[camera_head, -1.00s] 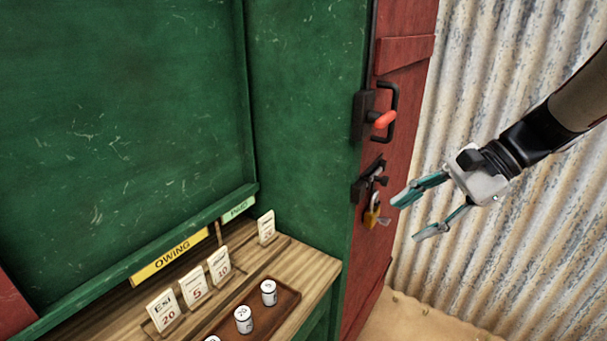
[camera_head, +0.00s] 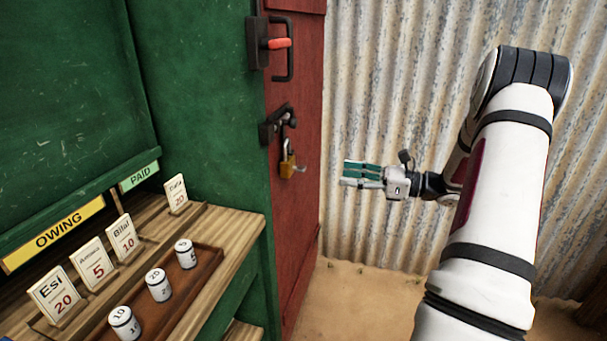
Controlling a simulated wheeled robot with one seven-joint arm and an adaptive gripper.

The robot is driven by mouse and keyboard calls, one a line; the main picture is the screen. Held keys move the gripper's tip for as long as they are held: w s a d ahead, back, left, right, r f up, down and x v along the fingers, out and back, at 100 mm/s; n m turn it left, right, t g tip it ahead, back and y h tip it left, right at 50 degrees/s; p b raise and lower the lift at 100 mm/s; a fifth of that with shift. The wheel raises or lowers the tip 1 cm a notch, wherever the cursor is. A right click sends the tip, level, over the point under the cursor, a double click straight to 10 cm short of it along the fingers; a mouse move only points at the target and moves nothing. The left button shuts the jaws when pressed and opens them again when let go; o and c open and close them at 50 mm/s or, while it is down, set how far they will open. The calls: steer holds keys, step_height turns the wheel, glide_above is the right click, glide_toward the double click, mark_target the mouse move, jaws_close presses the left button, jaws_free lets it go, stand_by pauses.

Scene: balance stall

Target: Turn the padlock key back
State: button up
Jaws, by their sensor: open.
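A brass padlock (camera_head: 287,166) hangs by its shackle from the black hasp (camera_head: 277,124) on the red door (camera_head: 298,225). A small grey key (camera_head: 300,169) sticks out of the padlock toward the right. Whether the shackle is locked or loose is too small to tell. My gripper (camera_head: 349,173) is to the right of the padlock at about its height in the picture, fingers pointing left, open and empty. It is apart from the key.
A wooden counter (camera_head: 232,226) at left holds name cards and a tray (camera_head: 207,276) with white weights. A corrugated wall (camera_head: 400,70) stands behind my arm.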

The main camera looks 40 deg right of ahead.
mark_target(305, 170)
steer(key=b+x, duration=0.1)
steer(key=x, duration=1)
steer(key=shift+w+a, duration=0.25)
steer(key=shift+w, duration=0.05)
jaws_close()
